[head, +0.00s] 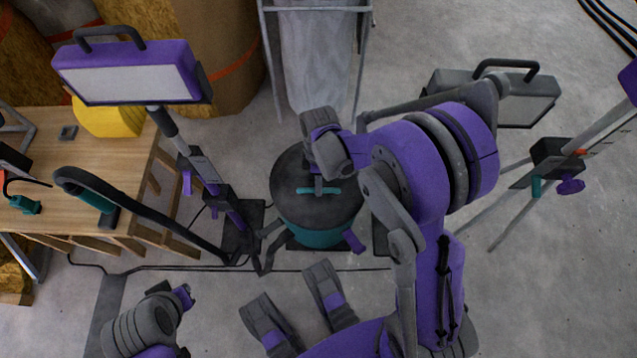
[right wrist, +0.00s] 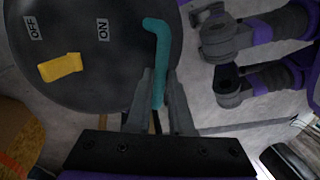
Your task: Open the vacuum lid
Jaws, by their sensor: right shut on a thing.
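The vacuum (head: 312,228) has a teal drum and stands on the floor in the middle of the head view. Its round dark lid (head: 290,208) sits on top of the drum, with no clear gap seen. In the right wrist view the lid (right wrist: 120,70) carries ON and OFF labels and a yellow switch (right wrist: 60,67). A teal bent handle (right wrist: 160,60) crosses the lid's edge there. My right gripper (right wrist: 158,98) is shut on this handle, reaching down over the lid. My left arm shows at the lower left of the head view; its fingertips cannot be made out.
A wooden table (head: 115,140) with a yellow object (head: 108,118) stands at the left. A purple work light (head: 128,72) and a black hose (head: 150,215) are near the vacuum's left. Another light stand (head: 553,160) is at the right. Cables lie on the floor.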

